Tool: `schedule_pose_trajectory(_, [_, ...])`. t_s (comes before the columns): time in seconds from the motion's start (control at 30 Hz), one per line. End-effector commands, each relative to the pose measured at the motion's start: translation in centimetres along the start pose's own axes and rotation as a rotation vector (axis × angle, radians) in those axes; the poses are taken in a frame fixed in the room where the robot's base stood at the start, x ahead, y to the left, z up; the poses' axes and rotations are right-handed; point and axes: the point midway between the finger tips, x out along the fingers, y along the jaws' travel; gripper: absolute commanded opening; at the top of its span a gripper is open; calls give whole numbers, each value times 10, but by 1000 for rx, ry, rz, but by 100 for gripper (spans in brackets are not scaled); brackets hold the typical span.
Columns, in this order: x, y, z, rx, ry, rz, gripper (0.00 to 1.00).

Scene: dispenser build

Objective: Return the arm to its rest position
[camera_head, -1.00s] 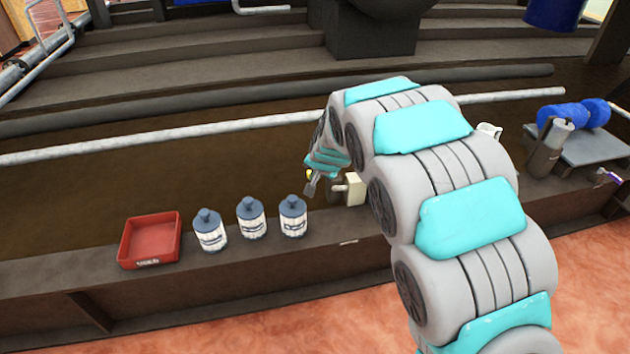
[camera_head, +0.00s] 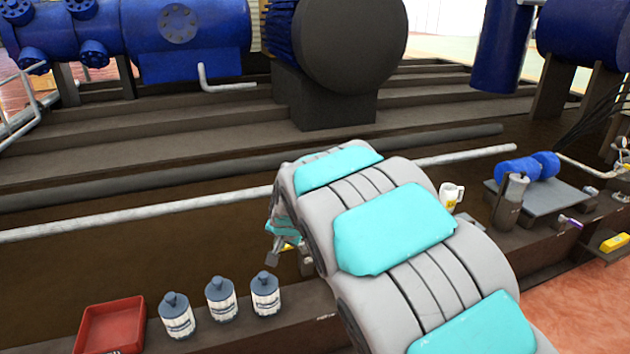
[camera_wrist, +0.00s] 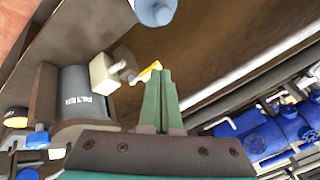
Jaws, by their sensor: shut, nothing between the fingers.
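My gripper (camera_wrist: 160,98) is shut and empty, its two green fingers pressed together in the wrist view. In the head view my gripper (camera_head: 272,257) shows only in part at the left of my arm, which hides the rest of it. It hangs above the dark ledge, just behind and beside the rightmost bottle. In the wrist view a cream block (camera_wrist: 104,73) and a small yellow piece (camera_wrist: 148,71) lie beyond and to the left of the fingertips. I cannot tell whether the fingers touch anything.
A red tray (camera_head: 83,335) and three blue-capped bottles (camera_head: 221,299) stand on the ledge at left. At right are a white mug (camera_head: 451,196), a grey plate with a blue cylinder (camera_head: 518,171) and a yellow box (camera_head: 614,243). Large blue machinery (camera_head: 150,40) stands behind.

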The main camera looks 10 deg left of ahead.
Motion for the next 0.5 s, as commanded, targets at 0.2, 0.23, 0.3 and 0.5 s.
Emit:
schedule_pose_trajectory(0.2, [-46, 54, 0, -24, -43, 70, 0])
schedule_pose_trajectory(0.23, [-55, 67, 3, -28, -58, 87, 0])
schedule_pose_trajectory(0.3, [-79, 95, 11, -41, -90, 122, 0])
schedule_pose_trajectory(0.5, [-144, 170, 48, -82, -200, 211, 0])
